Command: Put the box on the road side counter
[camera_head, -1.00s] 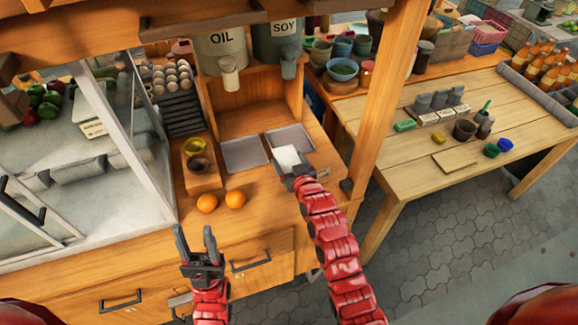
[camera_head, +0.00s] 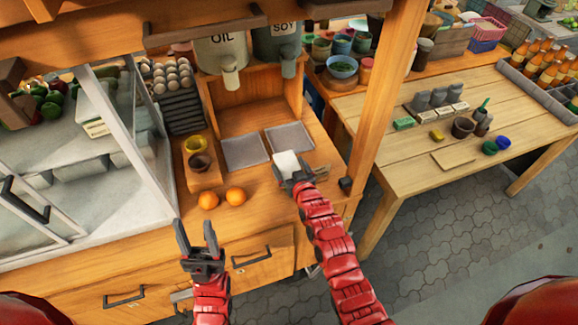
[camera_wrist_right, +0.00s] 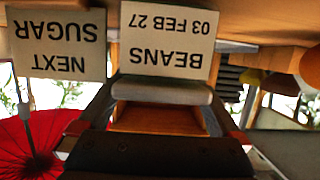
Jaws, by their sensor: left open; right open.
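A small white item (camera_head: 288,162), possibly the box or a label on it, is at the tip of my right gripper (camera_head: 291,174) on the wooden stall counter (camera_head: 262,196). In the right wrist view, upside down, a white label reading "BEANS 03 FEB 27" (camera_wrist_right: 165,40) is in front of the gripper, with a grey bar (camera_wrist_right: 160,91) beside it. My right gripper is open; I cannot tell whether its fingers touch the item. My left gripper (camera_head: 197,240) is open and empty, in front of the stall's drawers.
A "NEXT SUGAR" sign (camera_wrist_right: 57,45) is near the wrist camera.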

